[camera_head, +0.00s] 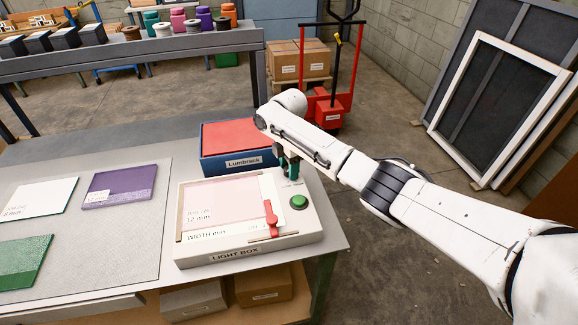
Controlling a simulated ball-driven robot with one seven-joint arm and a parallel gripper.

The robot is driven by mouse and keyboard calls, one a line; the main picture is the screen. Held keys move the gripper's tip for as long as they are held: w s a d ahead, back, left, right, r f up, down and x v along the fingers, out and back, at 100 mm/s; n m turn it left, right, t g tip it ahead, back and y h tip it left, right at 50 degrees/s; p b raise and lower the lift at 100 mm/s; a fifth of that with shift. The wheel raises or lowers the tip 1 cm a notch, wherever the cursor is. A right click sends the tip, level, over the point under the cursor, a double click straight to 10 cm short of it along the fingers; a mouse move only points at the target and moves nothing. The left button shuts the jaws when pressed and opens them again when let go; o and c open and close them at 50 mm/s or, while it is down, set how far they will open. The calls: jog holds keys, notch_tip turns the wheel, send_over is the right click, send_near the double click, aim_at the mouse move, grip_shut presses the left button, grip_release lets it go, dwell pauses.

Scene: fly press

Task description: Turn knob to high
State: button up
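A white light box (205,245) lies on the table with a pale pink panel (222,203) on its top and "LIGHT BOX" on its front. A round green knob (299,202) sits on the right of its top. A red lever-like part (271,218) stands left of the knob. No setting such as "high" can be read on it. My gripper (291,174) points down over the back right of the box, behind the knob and apart from it in the picture. It is small and dark, and its finger opening cannot be made out. Nothing is seen in it.
A blue and red box labelled "Lumbrack" (238,163) stands just behind the light box, close to my gripper. White (40,197), purple (121,186) and green (22,260) sheets lie on the left of the table. The table's right edge is near the light box.

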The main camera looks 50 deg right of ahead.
jog(key=c, duration=0.7)
jog(key=shift+c, duration=0.2)
jog(key=shift+n, duration=0.3)
jog(key=n+b, duration=0.1)
jog(key=n, duration=0.4)
jog(key=n+b, duration=0.1)
jog(key=n, duration=0.5)
jog(key=shift+r, duration=0.1)
jog(key=shift+n, duration=0.3)
jog(key=o, duration=1)
jog(key=shift+o, duration=0.2)
